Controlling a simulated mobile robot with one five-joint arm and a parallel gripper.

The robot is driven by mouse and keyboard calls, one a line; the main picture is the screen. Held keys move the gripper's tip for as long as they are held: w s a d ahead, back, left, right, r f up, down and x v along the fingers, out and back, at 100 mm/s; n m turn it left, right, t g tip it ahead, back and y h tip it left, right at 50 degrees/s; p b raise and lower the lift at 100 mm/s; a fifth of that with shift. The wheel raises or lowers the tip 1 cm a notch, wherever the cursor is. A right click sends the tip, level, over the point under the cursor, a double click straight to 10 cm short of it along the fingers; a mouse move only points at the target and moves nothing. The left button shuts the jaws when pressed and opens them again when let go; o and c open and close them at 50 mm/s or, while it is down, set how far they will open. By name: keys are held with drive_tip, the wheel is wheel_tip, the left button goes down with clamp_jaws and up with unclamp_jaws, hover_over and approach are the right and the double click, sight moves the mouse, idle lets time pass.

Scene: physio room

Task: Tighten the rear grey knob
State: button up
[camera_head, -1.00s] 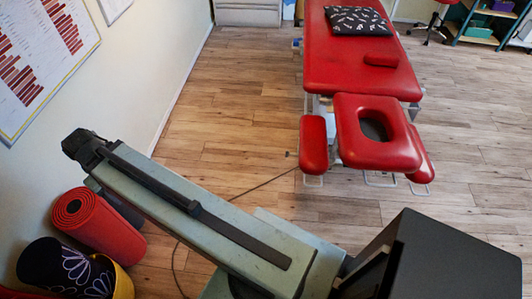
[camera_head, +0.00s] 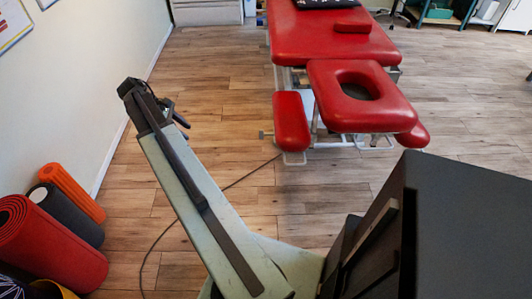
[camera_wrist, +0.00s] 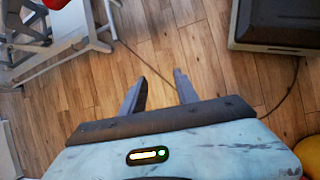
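The red treatment table (camera_head: 335,40) stands ahead with its face-hole headrest (camera_head: 330,90) and a red armrest (camera_head: 291,121). A small greyish knob-like part (camera_head: 263,134) sticks out left of the armrest; I cannot tell whether it is the rear grey knob. The table's pale metal frame (camera_wrist: 62,45) fills the upper left of the wrist view. My gripper (camera_wrist: 160,88) is open and empty above bare floor, apart from the frame. In the head view my gripper (camera_head: 182,117) is left of the table, partly hidden by my arm.
Rolled mats, red (camera_head: 48,245), dark (camera_head: 68,215) and orange (camera_head: 72,190), stand by the left wall. A thin cable (camera_head: 235,184) crosses the floor. Wooden floor (camera_head: 215,100) is clear between wall and table. Shelves (camera_head: 447,12) stand at the back right.

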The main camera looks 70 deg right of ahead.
drive_tip(key=s+d+f+g+b, duration=0.3)
drive_tip(key=s+d+f+b, duration=0.45)
drive_tip(key=d, duration=0.65)
drive_tip(key=n+g+y+b, duration=0.1)
drive_tip(key=n+b, duration=0.1)
approach(265, 134)
drive_tip(key=x, duration=0.2)
drive_tip(key=shift+d+f, duration=0.25)
drive_tip(key=shift+d, duration=0.05)
drive_tip(key=b+x, duration=0.5)
drive_tip(key=x, duration=0.2)
drive_tip(key=shift+f+b, duration=0.25)
drive_tip(key=shift+b, duration=0.05)
drive_tip(key=shift+s+f, duration=0.1)
drive_tip(key=shift+s, duration=0.15)
drive_tip(key=shift+d, duration=0.1)
